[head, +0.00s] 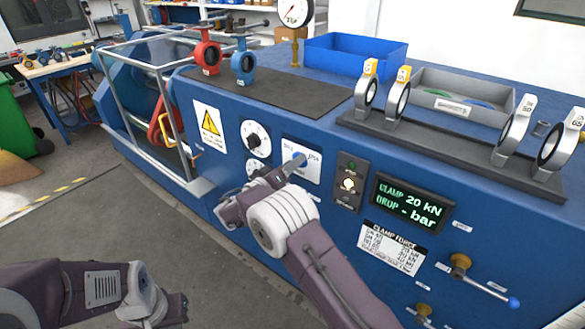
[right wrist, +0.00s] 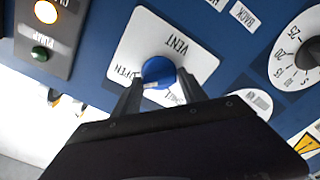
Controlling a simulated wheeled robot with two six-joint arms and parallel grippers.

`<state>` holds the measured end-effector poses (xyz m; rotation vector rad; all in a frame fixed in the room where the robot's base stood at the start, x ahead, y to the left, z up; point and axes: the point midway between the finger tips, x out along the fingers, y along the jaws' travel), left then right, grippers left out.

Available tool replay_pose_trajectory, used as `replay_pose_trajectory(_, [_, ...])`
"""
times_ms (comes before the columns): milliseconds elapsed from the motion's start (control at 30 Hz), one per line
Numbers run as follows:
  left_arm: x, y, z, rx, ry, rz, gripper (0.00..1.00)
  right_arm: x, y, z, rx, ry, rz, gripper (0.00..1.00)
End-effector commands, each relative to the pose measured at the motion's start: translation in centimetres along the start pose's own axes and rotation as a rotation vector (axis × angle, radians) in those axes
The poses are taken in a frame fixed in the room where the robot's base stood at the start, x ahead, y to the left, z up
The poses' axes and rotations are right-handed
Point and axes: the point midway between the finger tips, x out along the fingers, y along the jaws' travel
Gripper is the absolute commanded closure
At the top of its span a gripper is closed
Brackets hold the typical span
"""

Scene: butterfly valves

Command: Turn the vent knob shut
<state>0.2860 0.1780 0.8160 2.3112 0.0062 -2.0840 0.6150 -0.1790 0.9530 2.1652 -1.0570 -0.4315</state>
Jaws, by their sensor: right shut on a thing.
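The vent knob (right wrist: 158,72) is round and blue, on a white plate (right wrist: 135,50) marked VENT, with OPEN to its left in the right wrist view and another word, partly hidden, at its lower right. A pale mark shows at the knob's lower left edge. In the head view the knob (head: 299,160) is on the blue machine's front. My right gripper (right wrist: 160,88) has a finger on either side of the knob and is shut on it; it also shows in the head view (head: 283,172). My left gripper (head: 165,312) is low at the left, its fingers unclear.
A dial (head: 255,140) and a warning sign (head: 209,124) are left of the knob. A switch box (head: 348,182) and a display (head: 411,203) reading "CLAMP 20 kN, DROP - bar" are right. Red (head: 206,56) and blue (head: 243,64) valves stand on top.

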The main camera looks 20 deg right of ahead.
Motion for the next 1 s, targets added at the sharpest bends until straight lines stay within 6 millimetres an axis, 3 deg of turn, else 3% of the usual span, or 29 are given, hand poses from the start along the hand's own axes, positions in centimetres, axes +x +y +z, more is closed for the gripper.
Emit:
replay_pose_trajectory(433, [2.0,0.0,0.2,0.0,0.0,0.0,1.0,0.0,-0.4,0.2,-0.422,-0.002,-0.002,0.91])
replay_pose_trajectory(1000, [1.4,0.0,0.1,0.0,0.0,0.0,1.0,0.0,-0.4,0.2,-0.966,-0.002,-0.003,0.91])
